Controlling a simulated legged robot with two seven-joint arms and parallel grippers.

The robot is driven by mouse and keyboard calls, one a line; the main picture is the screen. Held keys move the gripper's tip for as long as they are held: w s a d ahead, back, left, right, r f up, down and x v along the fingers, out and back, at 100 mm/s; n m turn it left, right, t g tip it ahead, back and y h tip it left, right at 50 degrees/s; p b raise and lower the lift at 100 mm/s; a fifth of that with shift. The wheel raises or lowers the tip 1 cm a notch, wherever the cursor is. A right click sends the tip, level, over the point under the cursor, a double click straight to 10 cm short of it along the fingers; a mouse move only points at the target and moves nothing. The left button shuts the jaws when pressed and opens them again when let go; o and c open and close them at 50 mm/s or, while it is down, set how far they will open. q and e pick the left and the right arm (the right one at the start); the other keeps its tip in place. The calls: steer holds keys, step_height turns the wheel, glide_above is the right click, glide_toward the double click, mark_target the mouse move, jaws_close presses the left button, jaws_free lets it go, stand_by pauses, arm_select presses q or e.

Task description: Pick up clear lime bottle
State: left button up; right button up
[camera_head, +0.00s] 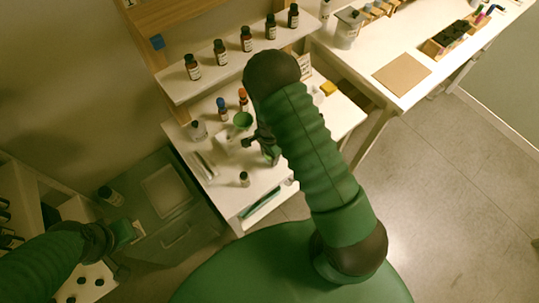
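A clear bottle with a dark cap (198,131) stands at the left of the white lower shelf. A small pale bottle with a dark cap (244,180) stands nearer its front edge. I cannot read the labels, so I cannot tell which one is the lime bottle. My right gripper (258,142) is over this shelf, right of both bottles and beside a green cup (243,120). My arm partly hides it, and its opening is unclear. My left gripper (128,234) is low at the left, near another capped bottle (110,196). Its fingers are too unclear to read.
Brown bottles (247,40) line the upper shelf (178,89). Two brown bottles with orange and blue caps (222,107) stand behind the green cup. A white table (345,55) at the right holds a brown board (402,74) and a dark tray. A grey cabinet (185,238) stands at the left.

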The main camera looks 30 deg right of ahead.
steer(key=shift+a+r, duration=0.1)
steer(key=shift+a, duration=0.25)
jaws_close()
arm_select(q)
steer(key=shift+a, duration=0.3)
arm_select(e)
steer(key=shift+d, duration=0.1)
arm_select(q)
steer(key=shift+d, duration=0.2)
arm_select(e)
steer(key=shift+d, duration=0.15)
